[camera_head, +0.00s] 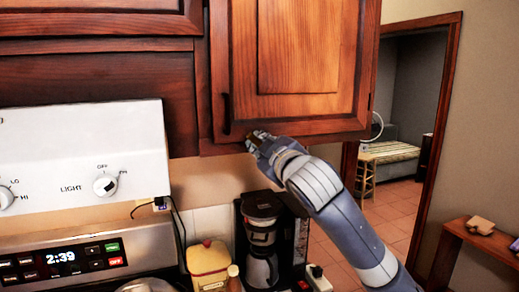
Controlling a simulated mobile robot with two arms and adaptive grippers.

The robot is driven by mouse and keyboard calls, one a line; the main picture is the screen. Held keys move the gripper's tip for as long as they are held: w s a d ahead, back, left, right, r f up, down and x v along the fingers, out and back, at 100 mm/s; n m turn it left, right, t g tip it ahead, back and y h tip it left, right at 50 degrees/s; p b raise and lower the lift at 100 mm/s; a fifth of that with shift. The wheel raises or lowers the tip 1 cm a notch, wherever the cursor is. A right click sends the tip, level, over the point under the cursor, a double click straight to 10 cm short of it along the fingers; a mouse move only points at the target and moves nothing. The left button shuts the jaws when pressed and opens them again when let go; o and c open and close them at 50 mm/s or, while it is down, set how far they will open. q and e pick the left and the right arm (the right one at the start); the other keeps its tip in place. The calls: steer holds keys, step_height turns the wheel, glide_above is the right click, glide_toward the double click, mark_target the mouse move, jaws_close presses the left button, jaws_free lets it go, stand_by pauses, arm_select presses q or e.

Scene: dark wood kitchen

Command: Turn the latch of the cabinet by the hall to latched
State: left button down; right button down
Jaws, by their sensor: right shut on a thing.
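The wooden cabinet by the hall (298,50) hangs at the upper middle, beside the doorway. A dark vertical handle (227,113) is on the left side of its door, near the bottom. My right gripper (257,139) is at the cabinet's lower edge, a little right of and below the handle. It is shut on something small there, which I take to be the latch. The fingers hide most of it, so I cannot tell which way the latch is turned. My left gripper is not in view.
A white stove hood panel with knobs (80,155) is at left, above an oven display (65,258). A coffee maker (262,235) and a yellow canister (208,265) stand below the cabinet. A doorway (400,130) and a small wooden table (480,235) are at right.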

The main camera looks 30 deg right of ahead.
steer(key=m, duration=0.4)
steer(key=shift+d+r+m, duration=0.2)
steer(key=shift+d+m, duration=0.1)
steer(key=shift+s+d+r+m, duration=0.1)
steer(key=shift+d+m, duration=0.15)
steer(key=shift+m, duration=0.85)
steer(key=shift+s+d+m, duration=0.1)
steer(key=shift+d+m, duration=0.1)
steer(key=shift+m, duration=0.9)
steer(key=c, duration=1.6)
jaws_free()
steer(key=v, duration=0.7)
steer(key=shift+s, duration=0.25)
